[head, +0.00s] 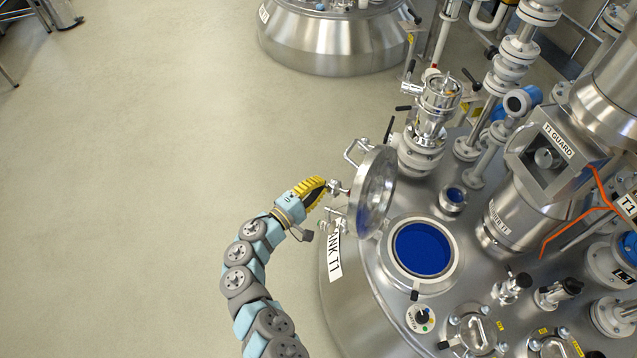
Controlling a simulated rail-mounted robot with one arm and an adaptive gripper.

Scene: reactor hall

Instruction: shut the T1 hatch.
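The T1 hatch lid (377,192) is a round steel disc with a handle on its upper left edge. It stands open and steeply tilted at the left side of its opening. The round hatch opening (453,262) has a pale rim, and blue shows inside it. My gripper (327,187), with yellow-padded fingers, is at the left, outer side of the lid, close to small metal fittings there. The fingers overlap in this view, so I cannot tell whether they touch a fitting or hold anything.
The tank's TANK T1 label (336,254) is below my gripper. A valve column (423,128) rises behind the lid. A T1 GUARD box (549,160) and pipes crowd the right. A switch knob (421,317) is in front of the opening. Open floor lies left.

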